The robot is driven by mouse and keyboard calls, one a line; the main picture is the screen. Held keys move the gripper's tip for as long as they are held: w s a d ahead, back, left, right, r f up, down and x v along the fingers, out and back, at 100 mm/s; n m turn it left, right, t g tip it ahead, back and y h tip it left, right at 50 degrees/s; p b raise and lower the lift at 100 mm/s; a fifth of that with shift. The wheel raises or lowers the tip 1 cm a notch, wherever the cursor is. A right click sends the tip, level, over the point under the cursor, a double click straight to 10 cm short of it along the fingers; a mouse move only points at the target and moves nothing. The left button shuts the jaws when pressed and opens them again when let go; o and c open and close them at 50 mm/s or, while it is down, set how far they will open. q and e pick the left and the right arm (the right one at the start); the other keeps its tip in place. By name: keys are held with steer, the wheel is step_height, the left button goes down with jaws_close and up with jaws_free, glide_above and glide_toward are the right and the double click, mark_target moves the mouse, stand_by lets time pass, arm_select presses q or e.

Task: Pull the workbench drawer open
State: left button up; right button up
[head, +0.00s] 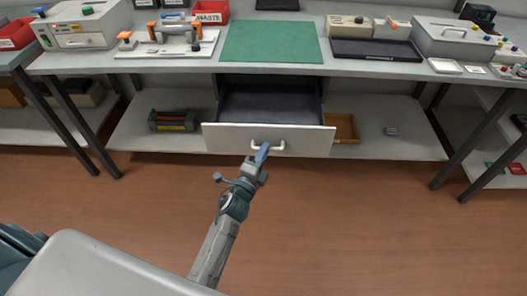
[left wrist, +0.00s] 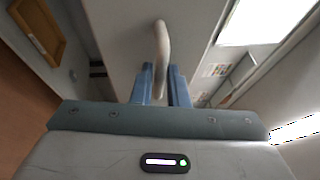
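The workbench drawer (head: 225,138) stands pulled out below the bench top, its dark inside (head: 268,103) showing and empty as far as I can see. Its pale front carries a curved handle (head: 281,146), which also shows in the left wrist view (left wrist: 162,45). My left gripper (head: 262,153) is at the handle. In the left wrist view its two blue fingers (left wrist: 162,84) lie close on either side of the handle bar, shut on it. My right gripper is not in view.
A green mat (head: 270,42) lies on the bench top (head: 210,66) above the drawer. A toolbox-like item (head: 173,120) and a wooden tray (head: 345,128) sit on the lower shelf beside the drawer. The brown floor (head: 340,220) in front is clear.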

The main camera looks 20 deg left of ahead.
arm_select(q)
steer(key=o, duration=0.3)
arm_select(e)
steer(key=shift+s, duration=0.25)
